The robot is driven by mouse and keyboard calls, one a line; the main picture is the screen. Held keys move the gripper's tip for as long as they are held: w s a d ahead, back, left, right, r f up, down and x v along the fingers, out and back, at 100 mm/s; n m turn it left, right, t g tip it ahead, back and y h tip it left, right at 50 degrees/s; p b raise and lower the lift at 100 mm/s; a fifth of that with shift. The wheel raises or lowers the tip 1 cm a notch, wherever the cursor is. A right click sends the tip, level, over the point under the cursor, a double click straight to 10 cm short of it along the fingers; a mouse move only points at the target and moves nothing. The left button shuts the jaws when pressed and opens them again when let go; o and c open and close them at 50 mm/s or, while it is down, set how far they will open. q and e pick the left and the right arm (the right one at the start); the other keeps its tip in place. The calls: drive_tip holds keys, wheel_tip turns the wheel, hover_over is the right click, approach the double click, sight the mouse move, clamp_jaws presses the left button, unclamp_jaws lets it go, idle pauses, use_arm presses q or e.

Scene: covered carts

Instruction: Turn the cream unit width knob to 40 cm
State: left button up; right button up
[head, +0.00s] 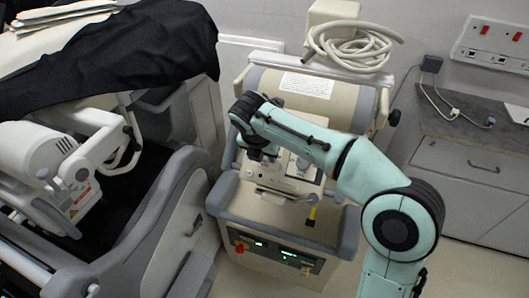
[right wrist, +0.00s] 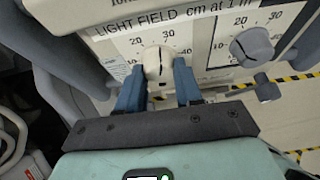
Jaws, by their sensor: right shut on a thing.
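The cream unit (head: 228,207) stands in the middle of the head view, with my right arm reaching over it from the right. My right gripper (head: 262,158) is at its upper front housing and hides the knob there. In the right wrist view, my right gripper (right wrist: 158,70) has its blue fingers on either side of a cream knob (right wrist: 154,57), shut on it. The dial around this knob shows 20, 30 and 40, with 40 to the right. The knob's exact pointer reading is too small to tell. My left gripper is out of view.
A grey knob (right wrist: 252,47) with its own dial sits right of the held knob, with a short dark lever (right wrist: 266,88) below it. A black-draped machine (head: 130,50) stands left of the unit. A grey cabinet (head: 470,165) stands at right.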

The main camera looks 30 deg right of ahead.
drive_tip(key=m+t+b, duration=0.1)
drive_tip(key=m, duration=0.2)
drive_tip(key=shift+f+y, duration=0.1)
drive_tip(key=shift+y, duration=0.2)
drive_tip(key=m+t+b, duration=0.1)
drive_tip(key=m+b, duration=0.1)
drive_tip(key=m, duration=0.1)
drive_tip(key=shift+s+t, duration=0.1)
drive_tip(key=shift+t, duration=0.3)
drive_tip(key=m+t+b, duration=0.1)
drive_tip(key=m+b, duration=0.2)
drive_tip(key=shift+f+y, duration=0.15)
drive_tip(key=shift+y, duration=0.15)
drive_tip(key=m+t+b, duration=0.1)
drive_tip(key=m+b, duration=0.1)
drive_tip(key=b, duration=0.1)
drive_tip(key=shift+m, duration=0.4)
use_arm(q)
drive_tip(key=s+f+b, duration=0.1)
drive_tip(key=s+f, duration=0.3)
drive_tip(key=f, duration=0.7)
use_arm(e)
drive_tip(key=shift+m+t, duration=0.4)
drive_tip(key=shift+m, duration=0.1)
drive_tip(key=shift+r, duration=0.2)
drive_tip(key=o, duration=1)
drive_tip(key=shift+o, duration=0.2)
